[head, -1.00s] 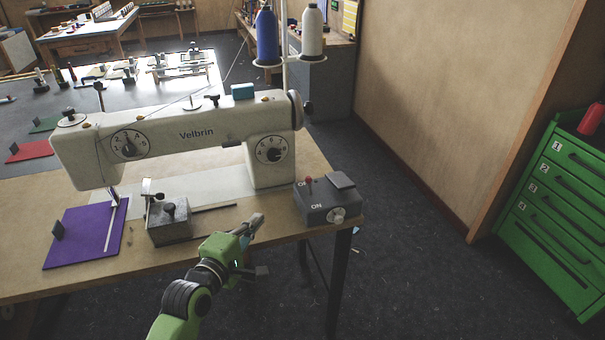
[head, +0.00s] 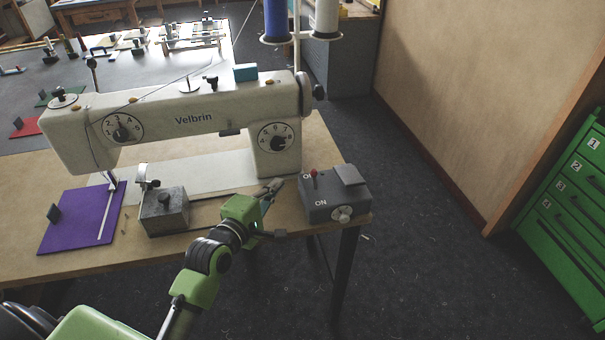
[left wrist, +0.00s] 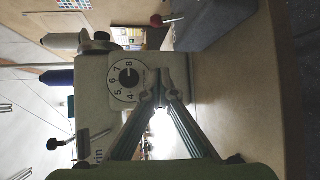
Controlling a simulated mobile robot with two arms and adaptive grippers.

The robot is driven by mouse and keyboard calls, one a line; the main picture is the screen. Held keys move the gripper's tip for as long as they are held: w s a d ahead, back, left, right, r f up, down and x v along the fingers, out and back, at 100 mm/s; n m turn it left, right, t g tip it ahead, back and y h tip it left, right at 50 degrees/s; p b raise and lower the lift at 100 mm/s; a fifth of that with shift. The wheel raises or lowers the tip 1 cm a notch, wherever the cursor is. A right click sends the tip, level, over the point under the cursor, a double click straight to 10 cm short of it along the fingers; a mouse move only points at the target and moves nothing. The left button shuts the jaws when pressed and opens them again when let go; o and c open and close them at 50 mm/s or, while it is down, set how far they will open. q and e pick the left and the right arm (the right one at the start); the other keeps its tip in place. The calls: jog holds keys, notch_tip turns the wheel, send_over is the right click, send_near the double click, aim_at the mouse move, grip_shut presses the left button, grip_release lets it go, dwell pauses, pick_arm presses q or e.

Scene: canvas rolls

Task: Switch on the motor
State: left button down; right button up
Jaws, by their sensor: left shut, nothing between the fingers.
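The motor switch is a dark grey box (head: 338,197) at the right end of the sewing table, with a round pale knob (head: 341,214) on its front. Its small red-tipped lever (head: 313,174) stands by the upper label, which it partly covers; the "ON" label is nearer the front. My left gripper (head: 274,185) is shut and empty, just left of the box and apart from the lever. In the left wrist view its fingertips (left wrist: 162,88) meet in front of the machine, with the red lever tip (left wrist: 157,20) and box (left wrist: 215,22) above. My right gripper is not in view.
The white Velbrin sewing machine (head: 170,122) stands close behind my left gripper. The table's front edge runs below my gripper. A green drawer cabinet (head: 565,225) stands at right.

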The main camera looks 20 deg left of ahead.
aim_at(302, 186)
pick_arm(q)
jog(key=w, duration=0.3)
jog(key=w+f+p, duration=0.1)
jog(key=w, duration=0.5)
jog(key=shift+d+f, duration=0.25)
jog(key=shift+d, duration=0.05)
jog(key=d, duration=0.1)
jog(key=s+d+p, duration=0.1)
jog(key=s+d+r+p, duration=0.1)
jog(key=shift+d, duration=0.4)
jog(key=shift+f, duration=0.15)
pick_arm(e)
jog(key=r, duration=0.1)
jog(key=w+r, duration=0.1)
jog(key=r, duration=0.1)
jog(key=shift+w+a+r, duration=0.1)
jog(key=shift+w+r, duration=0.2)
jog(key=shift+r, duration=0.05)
pick_arm(q)
jog(key=shift+w+a, duration=0.1)
jog(key=shift+w, duration=0.05)
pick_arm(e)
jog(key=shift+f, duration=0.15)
pick_arm(q)
jog(key=shift+t+b, duration=0.3)
jog(key=shift+b, duration=0.15)
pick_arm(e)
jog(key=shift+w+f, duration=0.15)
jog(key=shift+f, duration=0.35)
